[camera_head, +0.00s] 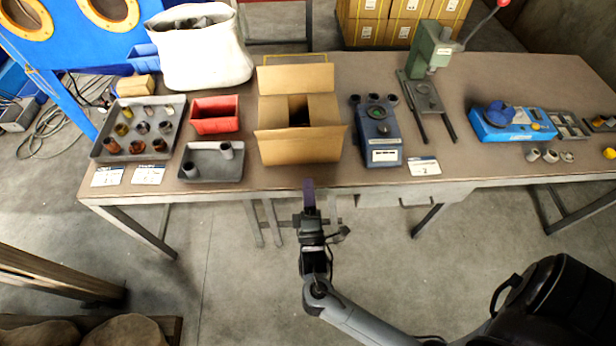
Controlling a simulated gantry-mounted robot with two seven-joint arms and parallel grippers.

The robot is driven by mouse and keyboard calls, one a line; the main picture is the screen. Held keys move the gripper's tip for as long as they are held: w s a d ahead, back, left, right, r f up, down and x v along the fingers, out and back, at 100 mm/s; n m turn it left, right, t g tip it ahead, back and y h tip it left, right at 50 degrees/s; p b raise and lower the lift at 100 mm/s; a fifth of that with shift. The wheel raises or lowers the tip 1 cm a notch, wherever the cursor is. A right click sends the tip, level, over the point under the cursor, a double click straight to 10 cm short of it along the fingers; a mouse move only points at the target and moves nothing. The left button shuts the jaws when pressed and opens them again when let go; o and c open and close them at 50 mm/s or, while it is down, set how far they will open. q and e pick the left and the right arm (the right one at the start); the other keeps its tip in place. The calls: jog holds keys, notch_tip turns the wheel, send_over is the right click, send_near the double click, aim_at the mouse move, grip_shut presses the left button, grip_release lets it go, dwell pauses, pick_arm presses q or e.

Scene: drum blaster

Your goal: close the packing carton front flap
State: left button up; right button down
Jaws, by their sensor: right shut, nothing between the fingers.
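The packing carton (299,150) is brown cardboard and stands near the front edge of the table. Its back flap (295,78) stands up at the rear. The left side flap (272,110) and right side flap (324,108) look folded inward, with a dark gap between them. The front flap (300,132) is not folded over the top and seems to lean outward at the front. My right gripper (309,186) is shut and empty, with its purple-looking fingers just in front of the carton near the table edge. Contact with the carton cannot be told. My left gripper is not in view.
Left of the carton are a red bin (215,128), a grey tray (194,171) with cups and a larger parts tray (106,152). To the right are a blue device (381,150) and a green press (432,50). A white sack (203,62) stands behind left.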

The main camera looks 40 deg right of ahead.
aim_at(304, 129)
jog(key=b+x, duration=0.1)
jog(key=x, duration=1.1)
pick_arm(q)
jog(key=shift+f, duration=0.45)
pick_arm(e)
jog(key=shift+w+d+r, duration=0.25)
jog(key=shift+w+d, duration=0.05)
jog(key=shift+w, duration=0.05)
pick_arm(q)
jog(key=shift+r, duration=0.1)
